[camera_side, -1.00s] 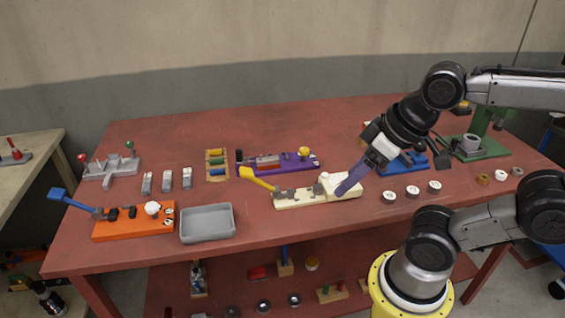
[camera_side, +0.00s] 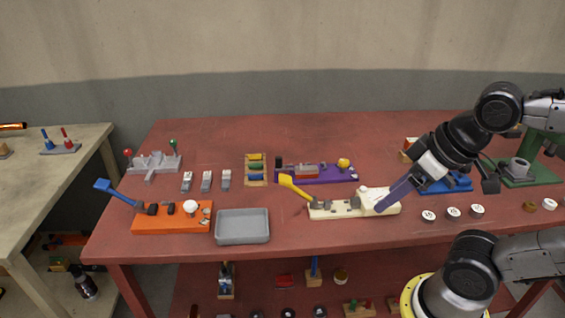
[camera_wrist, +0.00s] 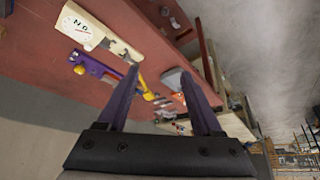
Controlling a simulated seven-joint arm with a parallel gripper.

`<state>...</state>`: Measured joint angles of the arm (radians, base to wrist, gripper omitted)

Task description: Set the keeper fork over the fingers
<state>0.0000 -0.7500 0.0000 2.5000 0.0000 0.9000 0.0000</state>
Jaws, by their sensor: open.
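My gripper (camera_side: 379,209) shows from the side with its purple fingers slanting down to the left, overlapping the right part of a cream frame (camera_side: 334,211) in the picture. In the wrist view my gripper (camera_wrist: 160,72) has its two fingers apart with nothing between them. The cream frame has a tilted yellow lever (camera_side: 294,187) at its left end and small grey parts (camera_side: 355,202) along the top. I cannot tell which part is the keeper fork; the fingers are too small to pick out.
An orange frame (camera_side: 172,224) with a raised blue lever (camera_side: 117,192) and a grey tray (camera_side: 242,238) stand left. A purple frame (camera_side: 318,177), three grey pieces (camera_side: 207,181) and a grey cross-shaped fixture (camera_side: 153,168) lie behind. White-topped discs (camera_side: 453,212) lie right of the cream frame.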

